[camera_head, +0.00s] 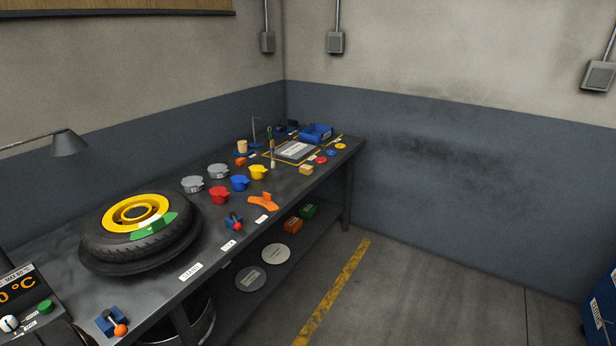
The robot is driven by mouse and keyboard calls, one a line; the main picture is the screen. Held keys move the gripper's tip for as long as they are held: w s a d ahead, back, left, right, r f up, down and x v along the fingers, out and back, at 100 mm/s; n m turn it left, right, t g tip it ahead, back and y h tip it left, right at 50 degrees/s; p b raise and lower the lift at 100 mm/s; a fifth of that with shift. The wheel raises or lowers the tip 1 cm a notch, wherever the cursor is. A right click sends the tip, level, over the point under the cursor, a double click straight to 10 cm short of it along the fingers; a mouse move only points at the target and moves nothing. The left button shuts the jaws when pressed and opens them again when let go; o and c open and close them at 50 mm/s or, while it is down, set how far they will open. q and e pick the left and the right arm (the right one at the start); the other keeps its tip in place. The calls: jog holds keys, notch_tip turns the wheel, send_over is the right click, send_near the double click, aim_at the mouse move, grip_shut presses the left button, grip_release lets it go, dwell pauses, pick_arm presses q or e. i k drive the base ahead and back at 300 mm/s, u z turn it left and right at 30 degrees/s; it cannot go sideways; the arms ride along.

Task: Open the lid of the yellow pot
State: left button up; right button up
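The yellow pot (258,172) stands on the dark workbench (185,252), behind and to the right of the blue pot (240,183). It is small in the camera_head view, and a yellow top seems to cover it; I cannot clearly make out the lid's edge. A red pot (219,195) and two grey pots, one (193,185) left of the other (218,171), stand nearby. Neither of my grippers shows in the view.
A tyre with a yellow rim (137,212) lies on the bench's left part. An orange bracket-like piece (263,202) and a red-knobbed blue lever (234,222) lie in front of the pots. A blue tray (316,133) is at the far end.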

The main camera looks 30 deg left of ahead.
aim_at(254, 168)
jog(key=z, duration=0.45)
jog(key=i, duration=0.95)
jog(key=z, duration=0.3)
jog(key=i, duration=1.3)
jog(key=u, duration=0.25)
